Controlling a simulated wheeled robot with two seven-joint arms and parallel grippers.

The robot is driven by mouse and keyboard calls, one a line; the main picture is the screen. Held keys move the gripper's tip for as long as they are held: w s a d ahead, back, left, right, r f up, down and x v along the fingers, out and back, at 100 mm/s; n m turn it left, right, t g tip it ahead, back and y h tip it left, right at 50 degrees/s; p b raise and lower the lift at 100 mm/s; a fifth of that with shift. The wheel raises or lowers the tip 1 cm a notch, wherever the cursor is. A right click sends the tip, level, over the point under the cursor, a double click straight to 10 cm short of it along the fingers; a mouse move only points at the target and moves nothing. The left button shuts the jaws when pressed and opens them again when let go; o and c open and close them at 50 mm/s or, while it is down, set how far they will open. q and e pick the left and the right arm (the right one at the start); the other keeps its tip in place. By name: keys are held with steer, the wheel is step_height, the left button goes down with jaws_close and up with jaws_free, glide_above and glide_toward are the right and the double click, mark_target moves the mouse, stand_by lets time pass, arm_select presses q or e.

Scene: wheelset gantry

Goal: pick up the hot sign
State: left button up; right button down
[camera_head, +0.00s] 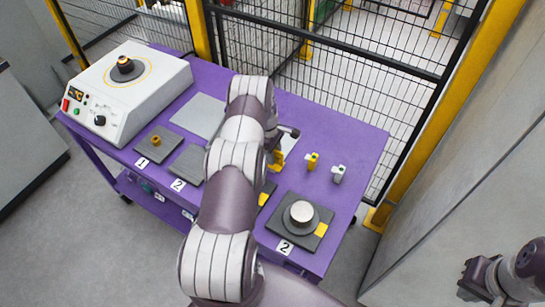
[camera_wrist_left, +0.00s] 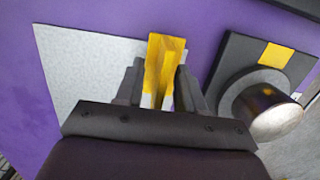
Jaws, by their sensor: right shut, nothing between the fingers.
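A yellow upright piece with a pale foot, which I take for the hot sign (camera_wrist_left: 165,58), is between my left gripper's fingers (camera_wrist_left: 160,78) in the left wrist view. No lettering is readable. The fingers are close on both sides of it; I cannot tell whether they press on it. In the head view the yellow piece (camera_head: 277,160) shows beside my left gripper (camera_head: 284,143), partly hidden by my arm. A similar small yellow piece (camera_head: 312,161) stands to its right. My right gripper (camera_head: 474,280) is shut and empty at the lower right, away from the table.
The purple table (camera_head: 350,125) carries a white machine (camera_head: 125,90) at left and a grey plate (camera_head: 198,114). A dark pad (camera_head: 322,219) with a metal cylinder (camera_head: 302,211) is at front right. Mesh fencing (camera_head: 370,65) is behind.

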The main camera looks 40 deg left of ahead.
arm_select(q)
steer(key=shift+f+b, duration=0.25)
steer(key=shift+b, duration=0.2)
stand_by(0.3)
jaws_close()
